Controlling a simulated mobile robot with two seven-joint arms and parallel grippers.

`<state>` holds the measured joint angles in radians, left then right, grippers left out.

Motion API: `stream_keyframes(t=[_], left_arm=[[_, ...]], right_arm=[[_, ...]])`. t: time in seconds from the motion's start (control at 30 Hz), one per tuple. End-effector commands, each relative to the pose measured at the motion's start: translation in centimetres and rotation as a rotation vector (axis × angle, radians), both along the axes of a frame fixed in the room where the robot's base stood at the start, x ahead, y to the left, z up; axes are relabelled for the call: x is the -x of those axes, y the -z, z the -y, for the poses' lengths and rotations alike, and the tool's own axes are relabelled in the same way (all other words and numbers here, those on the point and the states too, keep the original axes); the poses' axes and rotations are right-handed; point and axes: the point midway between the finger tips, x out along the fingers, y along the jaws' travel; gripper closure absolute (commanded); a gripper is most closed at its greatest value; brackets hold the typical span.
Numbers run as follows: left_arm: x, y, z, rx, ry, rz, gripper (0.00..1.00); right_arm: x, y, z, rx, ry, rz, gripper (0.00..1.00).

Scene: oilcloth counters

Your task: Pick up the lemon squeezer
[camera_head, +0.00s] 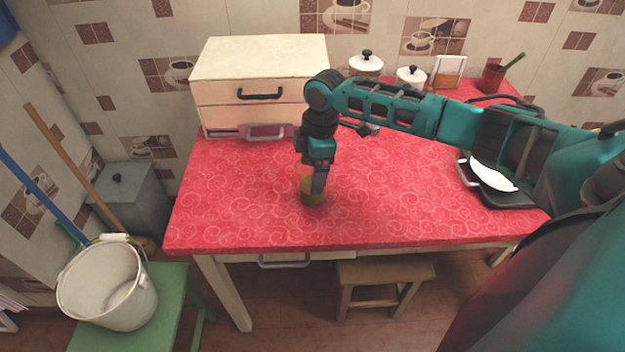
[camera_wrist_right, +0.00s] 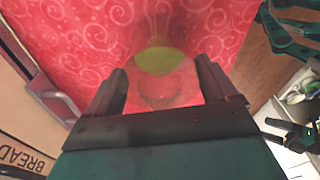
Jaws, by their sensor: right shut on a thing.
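The lemon squeezer (camera_head: 312,193) is a small, see-through, yellow-green vessel standing near the middle of the red patterned tabletop. My right gripper (camera_head: 318,178) points down over it and is shut on it, hiding part of its upper side. In the right wrist view the squeezer (camera_wrist_right: 160,62) lies between the two dark fingers, with a clear wall and a yellow-green patch. I cannot tell whether its base touches the cloth.
A cream bread box (camera_head: 262,92) stands at the back left of the red table (camera_head: 400,215). White lidded jars (camera_head: 366,66) stand at the back. A dark pan (camera_head: 500,193) holding something white lies at the right. A bucket (camera_head: 107,285) stands on a green stool. The front tabletop is clear.

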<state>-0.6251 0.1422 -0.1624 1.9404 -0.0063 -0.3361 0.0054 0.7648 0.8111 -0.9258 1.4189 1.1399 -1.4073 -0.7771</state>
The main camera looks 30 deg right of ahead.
Motion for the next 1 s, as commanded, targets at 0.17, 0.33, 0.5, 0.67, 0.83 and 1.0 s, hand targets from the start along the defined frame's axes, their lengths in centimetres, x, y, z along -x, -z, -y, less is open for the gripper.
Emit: stream_keyframes(t=[0.17,0.33,0.5,0.67,0.83,1.0], left_arm=[[0.0,0.0,0.0,0.000,0.000,0.000,0.00],[0.0,0.0,0.0,0.000,0.000,0.000,0.00],[0.0,-0.1,0.0,0.000,0.000,0.000,0.00],[0.0,-0.3,0.0,0.000,0.000,0.000,0.00],[0.0,-0.7,0.0,0.000,0.000,0.000,0.00],[0.0,-1.2,0.0,0.001,0.001,0.001,0.00]], right_arm=[[0.0,0.0,0.0,0.000,0.000,0.000,0.52],[0.0,-0.1,0.0,-0.001,0.000,0.001,0.55],[-0.1,-0.4,0.0,0.000,0.000,0.002,0.55],[-0.1,-1.7,0.0,-0.002,-0.001,0.004,0.55],[-0.2,-5.1,0.0,-0.002,0.000,0.007,0.55],[-0.2,-10.1,0.0,-0.001,0.000,0.008,0.55]])
